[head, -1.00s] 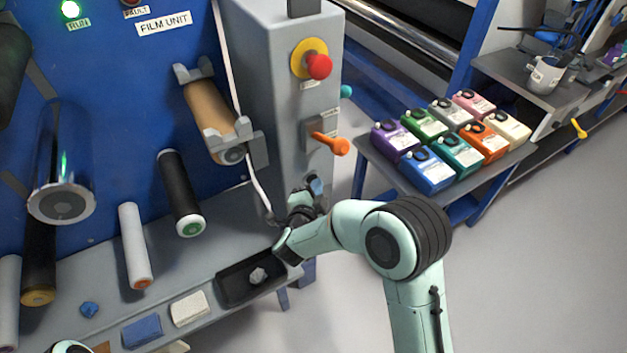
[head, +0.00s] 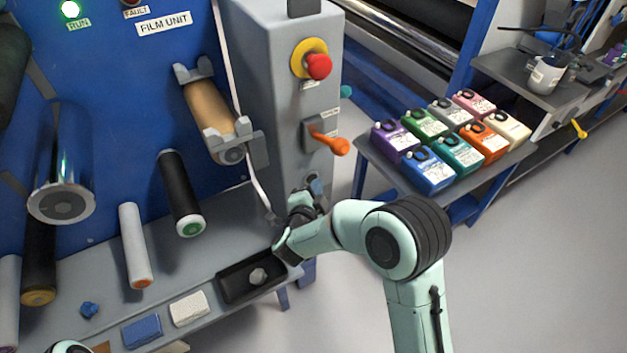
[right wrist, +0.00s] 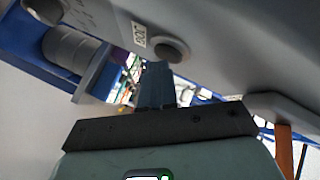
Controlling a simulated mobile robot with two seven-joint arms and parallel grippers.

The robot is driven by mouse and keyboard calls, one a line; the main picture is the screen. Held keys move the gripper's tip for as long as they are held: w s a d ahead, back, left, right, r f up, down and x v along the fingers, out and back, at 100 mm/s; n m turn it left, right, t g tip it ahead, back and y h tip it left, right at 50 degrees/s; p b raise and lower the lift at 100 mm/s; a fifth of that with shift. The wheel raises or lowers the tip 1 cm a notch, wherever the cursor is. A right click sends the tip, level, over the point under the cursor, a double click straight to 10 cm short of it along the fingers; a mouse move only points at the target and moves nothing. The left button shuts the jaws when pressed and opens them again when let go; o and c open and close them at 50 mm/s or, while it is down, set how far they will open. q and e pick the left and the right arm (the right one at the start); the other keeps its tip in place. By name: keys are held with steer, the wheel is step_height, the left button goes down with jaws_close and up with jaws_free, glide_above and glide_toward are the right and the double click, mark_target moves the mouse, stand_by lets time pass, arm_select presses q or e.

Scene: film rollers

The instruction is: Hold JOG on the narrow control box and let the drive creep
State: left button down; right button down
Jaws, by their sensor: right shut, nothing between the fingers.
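The narrow control box (head: 285,100) is a tall grey cabinet. It has a red mushroom button on a yellow plate (head: 318,66) and an orange lever (head: 330,142). In the right wrist view the JOG label (right wrist: 138,34) sits beside a round dark button (right wrist: 172,49). My right gripper (head: 314,184) is low against the box's front, below the lever. Its shut, empty fingers (right wrist: 155,80) point at the box with their tips close to the JOG button. I cannot tell whether they touch it. My left gripper is not in view.
The blue film unit (head: 120,90) with several rollers is at left, its green RUN lamp (head: 70,9) lit. A side table (head: 375,170) holds several coloured containers. The floor at right is clear.

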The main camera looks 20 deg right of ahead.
steer(key=shift+s, duration=0.15)
steer(key=shift+s+b, duration=0.4)
steer(key=shift+s, duration=0.3)
steer(key=shift+s+d+b, duration=0.15)
steer(key=shift+s+b, duration=0.2)
steer(key=shift+s, duration=0.9)
steer(key=shift+s+d+b, duration=0.1)
steer(key=shift+s+b, duration=0.25)
steer(key=shift+s, duration=0.9)
